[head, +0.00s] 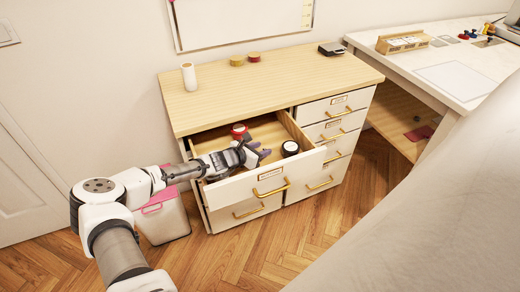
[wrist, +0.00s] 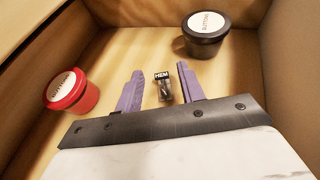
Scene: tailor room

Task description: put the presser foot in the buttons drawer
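The top left drawer (head: 235,190) of the wooden-topped cabinet is pulled open. My gripper (head: 258,152) reaches down into it. In the wrist view the purple fingers (wrist: 160,72) are apart. A small dark and metallic piece with a black "HEM" tag, seemingly the presser foot (wrist: 164,88), is between them near the drawer floor. Gaps show on both sides of it; I cannot tell if it rests on the floor. It is not discernible in the head view. A black jar (wrist: 204,38) labelled as buttons and a red jar (wrist: 72,92) are in the drawer.
The drawer walls enclose my gripper closely. Closed drawers (head: 332,112) are at the right. A white spool (head: 189,77) and small round tins (head: 237,60) stand on the cabinet top (head: 290,80). A pink-trimmed bin (head: 163,220) stands on the floor at left.

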